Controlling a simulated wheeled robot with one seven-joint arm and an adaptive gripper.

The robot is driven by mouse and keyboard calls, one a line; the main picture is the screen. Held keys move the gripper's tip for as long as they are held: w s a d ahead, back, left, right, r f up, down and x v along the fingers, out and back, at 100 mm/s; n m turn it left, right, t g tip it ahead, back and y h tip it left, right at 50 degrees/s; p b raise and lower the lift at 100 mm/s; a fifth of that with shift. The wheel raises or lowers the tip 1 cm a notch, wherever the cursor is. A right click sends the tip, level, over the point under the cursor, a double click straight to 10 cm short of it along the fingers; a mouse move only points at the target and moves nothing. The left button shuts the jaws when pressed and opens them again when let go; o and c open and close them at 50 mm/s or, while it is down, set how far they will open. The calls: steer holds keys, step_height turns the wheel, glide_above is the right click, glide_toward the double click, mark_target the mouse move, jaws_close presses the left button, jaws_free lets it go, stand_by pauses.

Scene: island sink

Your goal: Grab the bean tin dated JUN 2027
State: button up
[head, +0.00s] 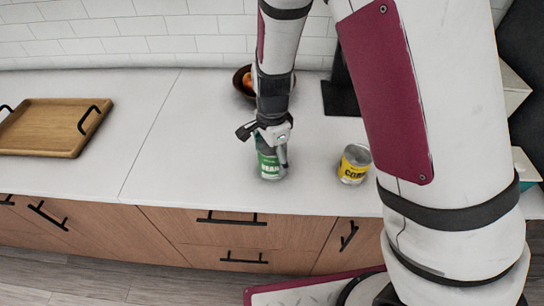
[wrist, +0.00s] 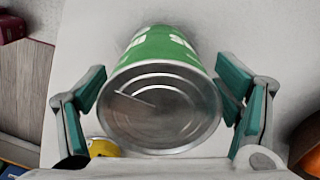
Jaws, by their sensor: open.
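A green tin (head: 268,166) stands upright on the white counter (head: 200,140), with partly readable lettering that looks like "BEAN". It also shows in the wrist view (wrist: 160,100), its metal lid with a pull tab facing the camera. My gripper (head: 271,143) is over this tin. In the wrist view my open gripper (wrist: 162,105) has one finger on each side of the tin, with a visible gap on the left; on the right the finger is very close, and I cannot tell if it touches. No date is readable on the tin.
A yellow tin (head: 354,164) stands to the right, near the front edge. A dark bowl with orange fruit (head: 243,82) is behind my gripper. A wooden tray (head: 40,128) with black handles lies at the far left. The counter between tray and green tin is clear.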

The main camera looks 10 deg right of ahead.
steer(key=shift+f, duration=0.65)
steer(key=c, duration=1.5)
steer(key=shift+r, duration=0.1)
